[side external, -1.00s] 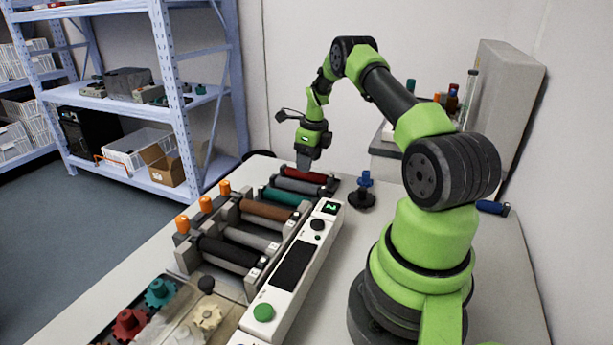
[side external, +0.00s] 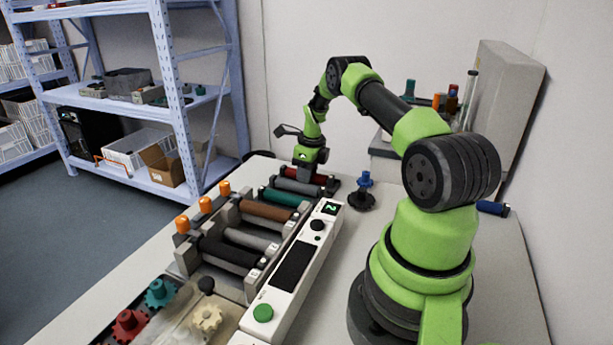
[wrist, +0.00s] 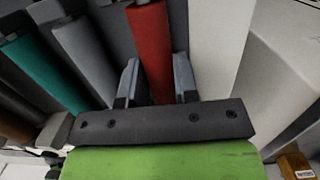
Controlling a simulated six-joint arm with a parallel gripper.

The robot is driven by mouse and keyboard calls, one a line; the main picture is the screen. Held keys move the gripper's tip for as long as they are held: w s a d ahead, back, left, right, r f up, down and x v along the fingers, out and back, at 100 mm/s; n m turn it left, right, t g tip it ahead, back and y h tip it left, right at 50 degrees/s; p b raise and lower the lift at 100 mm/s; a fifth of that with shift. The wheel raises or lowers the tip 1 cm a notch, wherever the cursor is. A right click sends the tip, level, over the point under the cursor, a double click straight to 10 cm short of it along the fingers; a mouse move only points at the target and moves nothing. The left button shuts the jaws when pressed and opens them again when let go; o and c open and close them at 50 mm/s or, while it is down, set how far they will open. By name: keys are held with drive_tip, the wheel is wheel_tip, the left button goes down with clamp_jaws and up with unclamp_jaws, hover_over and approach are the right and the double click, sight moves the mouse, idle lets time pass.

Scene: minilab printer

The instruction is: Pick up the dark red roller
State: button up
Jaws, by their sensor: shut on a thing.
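The dark red roller (side external: 319,179) lies at the far end of the row of rollers in the side view. It also shows in the wrist view (wrist: 149,45), running between my two fingers. My gripper (wrist: 158,82) is shut on the red roller, with one finger on each side of it. In the side view my gripper (side external: 306,172) points down at the roller and hides part of it. The roller appears still at the height of its neighbours in the rack.
A grey roller (side external: 297,187) and a teal roller (side external: 281,197) lie close beside the red one. Brown, grey and black rollers sit nearer. A white control panel (side external: 294,268) runs along the rack's right. A blue-topped dark part (side external: 362,194) stands to the right.

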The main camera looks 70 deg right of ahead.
wheel_tip(320, 180, up, 10)
idle(0.5)
